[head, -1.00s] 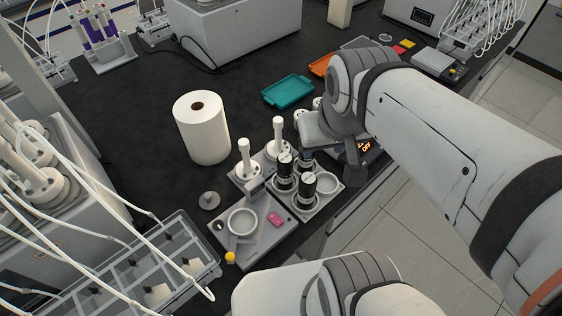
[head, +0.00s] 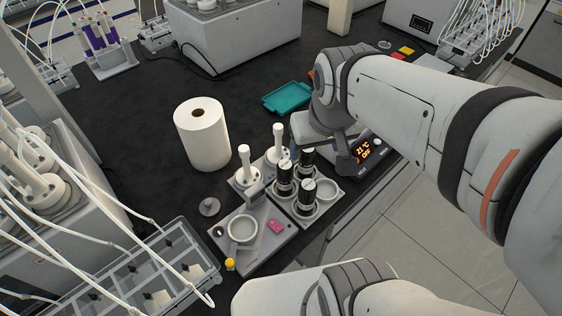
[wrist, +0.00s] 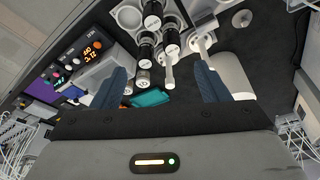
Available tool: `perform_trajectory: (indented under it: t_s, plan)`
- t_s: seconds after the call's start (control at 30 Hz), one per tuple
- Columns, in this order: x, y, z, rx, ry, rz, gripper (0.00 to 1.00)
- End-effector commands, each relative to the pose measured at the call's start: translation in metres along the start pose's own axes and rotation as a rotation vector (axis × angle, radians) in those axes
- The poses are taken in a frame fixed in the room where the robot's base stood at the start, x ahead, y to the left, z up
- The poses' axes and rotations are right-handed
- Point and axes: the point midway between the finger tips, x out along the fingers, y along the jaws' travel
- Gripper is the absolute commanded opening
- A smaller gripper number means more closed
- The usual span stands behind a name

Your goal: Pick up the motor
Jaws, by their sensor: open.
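Several black cylinders with pale tops, which look like motors, stand upright in a grey holder (head: 331,186) in the head view. One motor (head: 285,180) is at the left, another (head: 308,197) at the front, and a third (head: 307,160) behind. In the wrist view the motors (wrist: 172,37) show at the top, between and beyond the fingers. My gripper (wrist: 160,68) is open, with dark blue fingers wide apart and nothing held. In the head view it is just behind and right of the holder, its fingers largely hidden by my arm.
White stemmed parts (head: 244,168) stand left of the motors. A paper roll (head: 202,135), a teal tray (head: 287,96) and a lit display unit (head: 366,150) are nearby. A grey plate (head: 262,243) with a ring lies in front. The dark table is clear around the roll.

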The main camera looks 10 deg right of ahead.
Motion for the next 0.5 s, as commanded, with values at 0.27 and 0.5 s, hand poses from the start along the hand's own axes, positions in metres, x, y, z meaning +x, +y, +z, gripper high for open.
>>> perform_trajectory:
  t_s: [0.27, 0.5]
  plan:
    - [0.07, -0.012, -0.05, -0.128, -0.132, -0.022, 0.7]
    - [0.144, -0.025, -0.074, -0.237, -0.231, -0.044, 0.7]
